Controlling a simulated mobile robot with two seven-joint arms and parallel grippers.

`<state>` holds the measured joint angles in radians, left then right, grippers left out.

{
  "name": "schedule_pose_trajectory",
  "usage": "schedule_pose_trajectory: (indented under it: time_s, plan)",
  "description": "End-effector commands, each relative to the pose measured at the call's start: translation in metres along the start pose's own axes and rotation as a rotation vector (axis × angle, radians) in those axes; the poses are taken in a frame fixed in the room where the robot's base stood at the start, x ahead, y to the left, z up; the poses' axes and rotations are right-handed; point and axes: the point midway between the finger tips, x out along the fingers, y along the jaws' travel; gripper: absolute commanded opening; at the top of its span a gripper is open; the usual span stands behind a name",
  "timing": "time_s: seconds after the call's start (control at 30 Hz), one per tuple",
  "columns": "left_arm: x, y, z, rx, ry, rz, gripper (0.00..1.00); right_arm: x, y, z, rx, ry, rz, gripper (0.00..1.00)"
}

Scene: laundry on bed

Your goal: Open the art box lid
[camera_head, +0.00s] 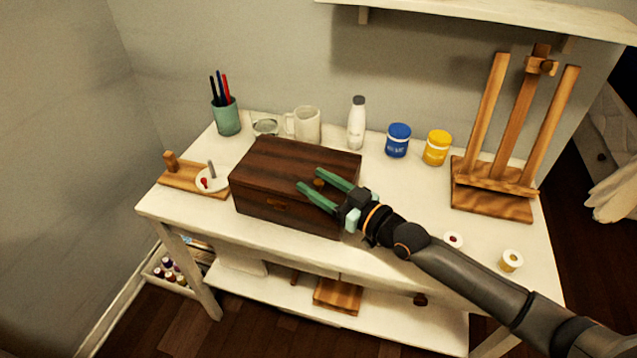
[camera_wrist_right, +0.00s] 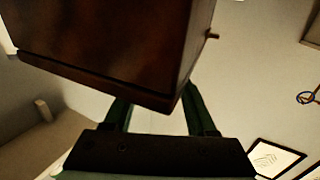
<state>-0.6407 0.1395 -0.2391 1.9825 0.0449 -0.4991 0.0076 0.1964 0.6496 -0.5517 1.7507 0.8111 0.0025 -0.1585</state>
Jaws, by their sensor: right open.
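The art box (camera_head: 285,165) is a dark brown wooden box on the white table, with its lid down. Nothing is visibly held. In the right wrist view the box (camera_wrist_right: 110,40) fills the upper left, its lower corner showing between the fingers. I cannot tell whether they touch it. My left gripper is not in view.
Behind the box stand a pen cup (camera_head: 226,117), a glass jar (camera_head: 265,126), a mug (camera_head: 304,124), a white bottle (camera_head: 357,124), and blue (camera_head: 398,140) and yellow (camera_head: 437,148) paint jars. A wooden easel (camera_head: 490,200) stands right. A wooden board (camera_head: 180,176) lies left.

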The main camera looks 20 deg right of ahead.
Motion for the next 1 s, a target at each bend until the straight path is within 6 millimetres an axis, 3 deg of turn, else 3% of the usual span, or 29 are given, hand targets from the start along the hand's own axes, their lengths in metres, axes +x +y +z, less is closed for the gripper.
schedule_pose_trajectory:
  time_s: [0.1,0.6,1.0]
  plan:
    - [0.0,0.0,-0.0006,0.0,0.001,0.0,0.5,-0.0002,0.0001,0.0001,0.0,0.0,0.0,0.55]
    - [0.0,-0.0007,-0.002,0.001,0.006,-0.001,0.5,-0.0005,0.0003,0.0001,0.0,0.0,0.001,0.0]
    - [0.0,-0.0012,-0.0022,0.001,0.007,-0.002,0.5,-0.0006,0.0003,0.0002,0.0,0.0,0.001,0.0]
